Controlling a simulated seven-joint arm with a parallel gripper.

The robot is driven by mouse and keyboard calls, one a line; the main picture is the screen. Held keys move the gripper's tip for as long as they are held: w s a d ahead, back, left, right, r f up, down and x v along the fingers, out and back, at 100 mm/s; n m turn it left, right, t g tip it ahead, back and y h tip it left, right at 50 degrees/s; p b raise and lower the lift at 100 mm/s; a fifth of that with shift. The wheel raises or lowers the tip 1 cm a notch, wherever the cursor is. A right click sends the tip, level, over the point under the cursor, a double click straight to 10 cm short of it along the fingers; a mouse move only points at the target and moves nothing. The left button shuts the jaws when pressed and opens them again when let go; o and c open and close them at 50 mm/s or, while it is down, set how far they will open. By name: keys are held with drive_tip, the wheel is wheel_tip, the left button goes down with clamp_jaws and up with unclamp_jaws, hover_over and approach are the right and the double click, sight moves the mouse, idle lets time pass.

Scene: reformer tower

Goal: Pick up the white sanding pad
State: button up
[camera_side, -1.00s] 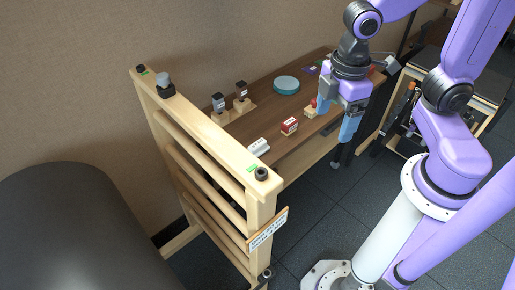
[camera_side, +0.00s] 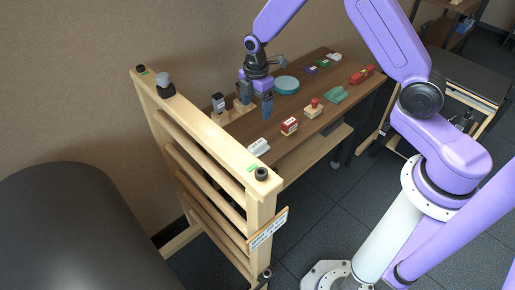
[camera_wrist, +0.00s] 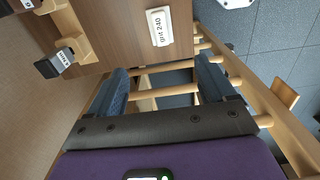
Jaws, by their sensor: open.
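The white sanding pad (camera_side: 259,146) lies on the brown tabletop near its left front end, by the ladder frame. In the wrist view the pad (camera_wrist: 159,26) shows at the top with "grit 240" printed on it. It lies beyond the fingertips, roughly in line with the gap between them. My gripper (camera_side: 256,104) is open and empty, with blue fingers pointing down, behind the pad in the side view. In the wrist view my gripper (camera_wrist: 162,78) has its two fingers well apart with nothing between them.
A wooden ladder frame (camera_side: 218,138) stands at the table's left end. Dark-topped stamps on a wooden holder (camera_side: 219,115) stand left of my gripper.

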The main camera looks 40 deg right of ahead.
approach(258, 143)
drive_tip(key=f, duration=0.5)
drive_tip(key=shift+w+a, duration=0.1)
drive_tip(key=shift+a, duration=0.1)
drive_tip(key=shift+d+f, duration=0.1)
drive_tip(key=shift+f, duration=2.55)
drive_tip(key=c, duration=1.1)
